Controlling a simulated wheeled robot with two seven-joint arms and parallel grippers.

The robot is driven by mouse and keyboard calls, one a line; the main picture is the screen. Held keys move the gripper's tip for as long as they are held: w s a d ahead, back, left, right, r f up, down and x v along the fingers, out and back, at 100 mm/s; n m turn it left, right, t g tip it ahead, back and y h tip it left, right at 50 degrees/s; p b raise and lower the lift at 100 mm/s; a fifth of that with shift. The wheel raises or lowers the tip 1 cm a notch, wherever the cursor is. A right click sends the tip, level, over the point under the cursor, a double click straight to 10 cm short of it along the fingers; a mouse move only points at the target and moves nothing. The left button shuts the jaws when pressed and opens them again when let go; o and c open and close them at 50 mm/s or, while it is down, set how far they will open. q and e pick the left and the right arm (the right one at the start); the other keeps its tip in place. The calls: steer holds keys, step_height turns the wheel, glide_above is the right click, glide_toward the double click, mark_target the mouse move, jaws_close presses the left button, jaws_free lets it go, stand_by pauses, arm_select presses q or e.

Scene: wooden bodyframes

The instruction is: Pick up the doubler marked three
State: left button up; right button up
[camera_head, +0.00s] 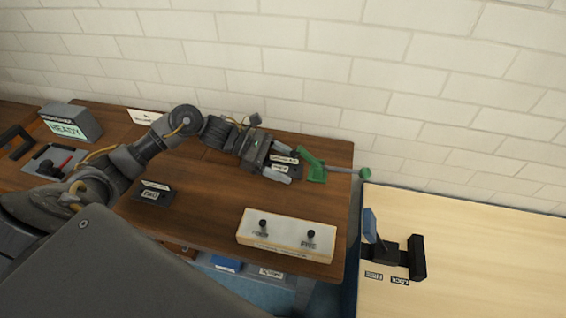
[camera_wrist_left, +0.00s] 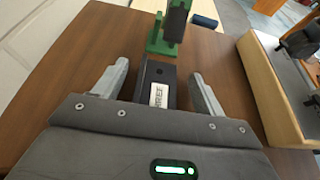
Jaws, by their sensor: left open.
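A dark flat block with a white label (camera_wrist_left: 159,94) lies on the brown table. The label's readable letters end in "REE", which fits the doubler marked three. My left gripper (camera_wrist_left: 158,77) is open, with one finger on each side of the block and visible gaps between. In the head view my left gripper (camera_head: 288,167) is low over the table's right part, with the small labelled dark block (camera_head: 281,169) between its fingers. My right gripper is not in view.
A green bracket (camera_head: 314,168) with a grey rod stands just beyond the fingertips. A pale box with two black knobs (camera_head: 285,238) is at the table's front. A dark labelled stand (camera_head: 153,194) lies left. A pale table (camera_head: 480,270) carries a black and blue clamp (camera_head: 390,252).

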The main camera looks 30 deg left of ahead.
arm_select(q)
steer(key=c, duration=1.2)
steer(key=shift+c, duration=0.4)
steer(key=shift+r, duration=0.1)
